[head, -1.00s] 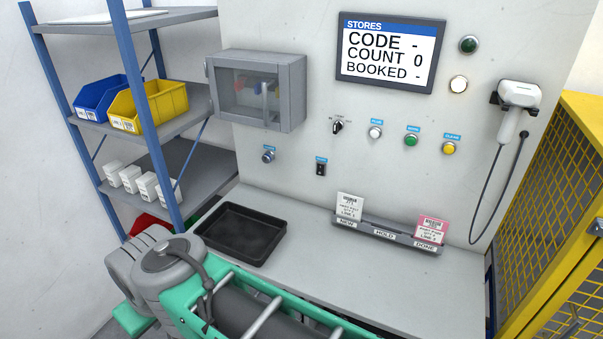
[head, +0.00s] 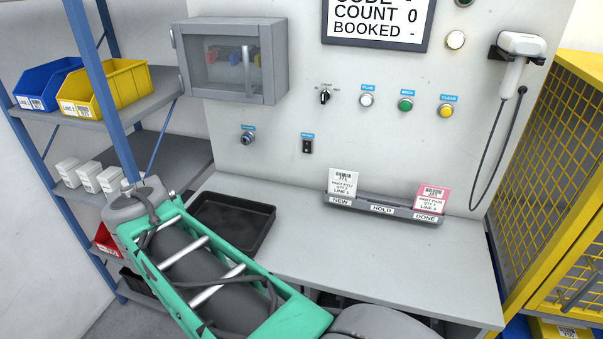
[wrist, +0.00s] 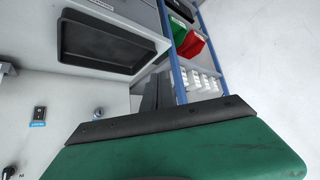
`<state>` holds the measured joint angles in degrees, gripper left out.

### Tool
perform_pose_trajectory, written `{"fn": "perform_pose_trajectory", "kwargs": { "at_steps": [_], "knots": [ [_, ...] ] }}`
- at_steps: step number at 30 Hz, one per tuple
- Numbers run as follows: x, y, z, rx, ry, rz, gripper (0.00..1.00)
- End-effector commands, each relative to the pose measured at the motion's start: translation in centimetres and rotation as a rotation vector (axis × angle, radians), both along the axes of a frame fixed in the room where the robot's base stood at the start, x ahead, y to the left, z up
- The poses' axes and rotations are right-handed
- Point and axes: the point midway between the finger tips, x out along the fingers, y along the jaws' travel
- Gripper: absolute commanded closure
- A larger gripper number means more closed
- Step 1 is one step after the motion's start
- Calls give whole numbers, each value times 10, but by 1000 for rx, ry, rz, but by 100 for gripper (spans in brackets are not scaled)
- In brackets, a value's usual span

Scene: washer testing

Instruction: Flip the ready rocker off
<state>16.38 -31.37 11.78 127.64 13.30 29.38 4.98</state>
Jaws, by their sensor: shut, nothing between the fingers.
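The rocker (head: 307,146) is a small black switch on the pale wall panel, below a blue label too small to read surely. It sits right of a round blue-labelled knob (head: 247,138). Which way the rocker is tipped is too small to tell. My gripper (wrist: 156,90) shows there as dark fingers beyond my green wrist housing, shut and empty, apart from the rocker. The head view shows only my arm, not my gripper.
A black tray (head: 270,222) lies on the bench (head: 390,260) below the rocker. A card rack (head: 383,208) stands to the right. A grey cabinet (head: 276,62) juts out above left. Selector and buttons sit right. A blue shelf (head: 82,75) stands left, a yellow cage (head: 560,180) right.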

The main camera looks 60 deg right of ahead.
Motion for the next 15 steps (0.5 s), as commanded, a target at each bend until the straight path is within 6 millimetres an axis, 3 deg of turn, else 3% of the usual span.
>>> {"fn": "perform_pose_trajectory", "kwargs": {
  "at_steps": [1, 3, 6, 9, 10, 12, 15],
  "knots": [
    [1, -66, -47, -57, -72, -161, 100],
    [-12, -152, -56, -165, -177, -363, 100],
    [-54, -250, -61, -330, -285, -589, 100],
    [-97, -308, -57, -466, -347, -730, 100],
    [-107, -319, -55, -496, -358, -758, 100],
    [-122, -334, -50, -543, -375, -797, 100],
    [-129, -340, -42, -568, -385, -813, 100]
  ]
}}
